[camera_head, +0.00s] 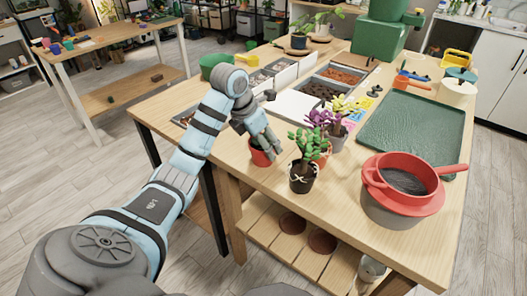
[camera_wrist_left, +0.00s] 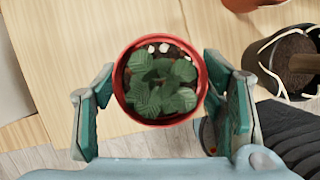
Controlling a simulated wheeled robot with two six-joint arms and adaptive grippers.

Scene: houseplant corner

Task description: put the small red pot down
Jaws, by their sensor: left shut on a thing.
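The small red pot (camera_head: 260,157) is at the table's front left edge, partly hidden by my gripper in the head view. The left wrist view looks down on its red rim (camera_wrist_left: 121,97), with green leaves and a few white pebbles on dark soil inside. My left gripper (camera_head: 266,143) is shut on the pot, with one finger on each side of it in the wrist view. I cannot tell whether the pot's bottom touches the table (camera_head: 225,160). My right gripper is not in view.
A black pot (camera_head: 302,181) with a leafy plant stands close to the right. Behind it are a purple-flowered plant (camera_head: 322,120) and a yellow-flowered one (camera_head: 346,104). A red-rimmed grey pot (camera_head: 395,212) stands front right, near a green tray (camera_head: 410,132).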

